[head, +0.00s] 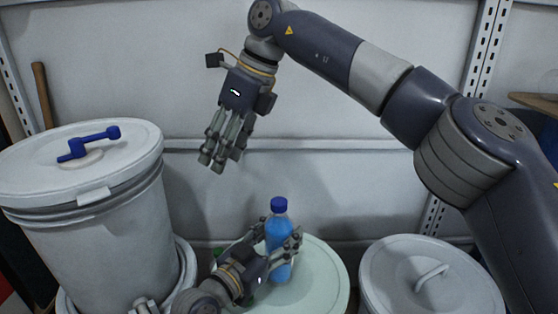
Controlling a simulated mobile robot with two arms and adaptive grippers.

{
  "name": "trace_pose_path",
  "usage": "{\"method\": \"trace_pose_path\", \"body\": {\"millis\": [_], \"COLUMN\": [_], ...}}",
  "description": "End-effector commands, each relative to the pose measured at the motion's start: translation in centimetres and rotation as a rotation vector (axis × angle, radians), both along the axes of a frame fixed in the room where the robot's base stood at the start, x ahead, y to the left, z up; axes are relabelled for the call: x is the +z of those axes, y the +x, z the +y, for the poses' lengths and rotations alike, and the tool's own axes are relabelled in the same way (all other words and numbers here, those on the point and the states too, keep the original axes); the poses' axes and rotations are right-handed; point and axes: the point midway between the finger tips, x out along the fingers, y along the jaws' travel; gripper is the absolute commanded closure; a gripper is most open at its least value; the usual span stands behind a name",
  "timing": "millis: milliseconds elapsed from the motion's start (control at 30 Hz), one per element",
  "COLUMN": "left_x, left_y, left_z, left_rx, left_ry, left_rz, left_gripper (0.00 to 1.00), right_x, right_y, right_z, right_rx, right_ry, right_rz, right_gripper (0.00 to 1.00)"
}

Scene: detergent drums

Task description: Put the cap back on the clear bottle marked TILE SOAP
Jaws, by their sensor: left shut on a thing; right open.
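A bottle with blue contents (279,232) stands upright on a pale green round drum top (325,285). A dark blue cap (279,204) is at its top; whether it is seated or loose, I cannot tell. No TILE SOAP marking is readable, and the bottle's middle is partly hidden by fingers. My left gripper (283,243) reaches in from the lower left and is shut on the bottle. My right gripper (221,158) is open and empty, fingers pointing down, above and left of the bottle, well apart from it.
A white lidded drum (110,225) with a blue crank (88,143) stands at the left. A white lidded drum with a handle (430,277) stands at the right. A small green thing (217,254), mostly hidden, is behind my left gripper. A pale wall (340,170) closes the back.

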Motion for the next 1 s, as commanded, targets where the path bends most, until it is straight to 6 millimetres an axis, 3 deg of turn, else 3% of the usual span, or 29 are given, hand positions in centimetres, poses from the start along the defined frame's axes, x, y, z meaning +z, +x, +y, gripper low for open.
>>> {"method": "trace_pose_path", "body": {"millis": [100, 200, 333, 800, 1000], "left_x": [0.0, 0.0, 0.0, 0.0, 0.0], "left_y": [0.0, 0.0, 0.0, 0.0, 0.0], "left_z": [0.0, 0.0, 0.0, 0.0, 0.0], "left_rx": [0.000, 0.000, 0.000, 0.000, 0.000], "left_ry": [0.000, 0.000, 0.000, 0.000, 0.000], "left_rz": [0.000, 0.000, 0.000, 0.000, 0.000], "left_gripper": [1.00, 1.00, 1.00, 1.00, 1.00], "right_x": [-1.6, -2.2, -2.5, -2.7, -4.6], "right_y": [0.2, 0.2, 0.2, 0.1, 0.2], "right_z": [-4.2, -6.9, -9.2, -10.0, -10.1], "right_rx": [-0.005, -0.014, -0.025, -0.031, -0.031], "right_ry": [-0.180, -0.296, -0.387, -0.421, -0.422], "right_rz": [0.003, 0.011, 0.020, 0.025, 0.028], "right_gripper": [0.55, 0.55, 0.55, 0.55, 0.55]}}
